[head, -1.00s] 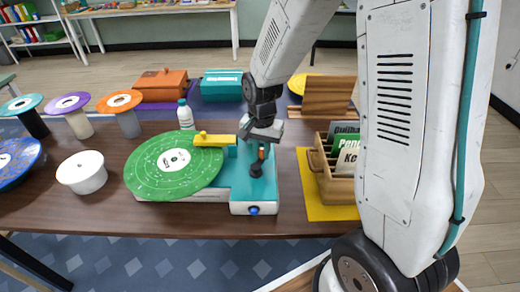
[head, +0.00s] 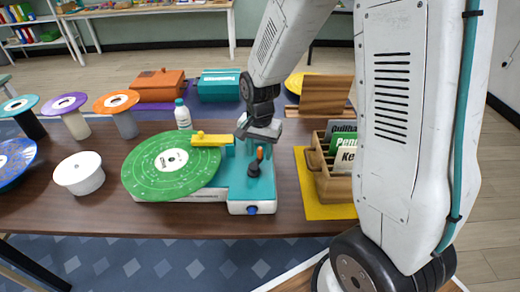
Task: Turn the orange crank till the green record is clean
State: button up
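The green record (head: 172,166) with a white label lies flat on the teal and white cleaning machine (head: 250,187). Pale specks and marks show on its surface. A yellow arm (head: 208,140) reaches over the record's upper right part. The crank (head: 260,154) has a small orange grip on a dark base, on the teal part right of the record. My gripper (head: 257,131) is just above and behind the crank, seen from the side. Its fingers are small and dark, and I cannot tell whether they touch the crank or are open.
A white bottle (head: 182,114) stands behind the record. A white tub (head: 79,173) and several coloured discs on stands are at left. A wooden crate of dividers (head: 330,182) sits on a yellow mat (head: 312,206) at right. Orange (head: 159,86) and teal (head: 219,86) cases are behind.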

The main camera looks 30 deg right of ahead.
notch_tip(320, 180, up, 8)
jog(key=shift+f, duration=0.1)
dwell(1.4)
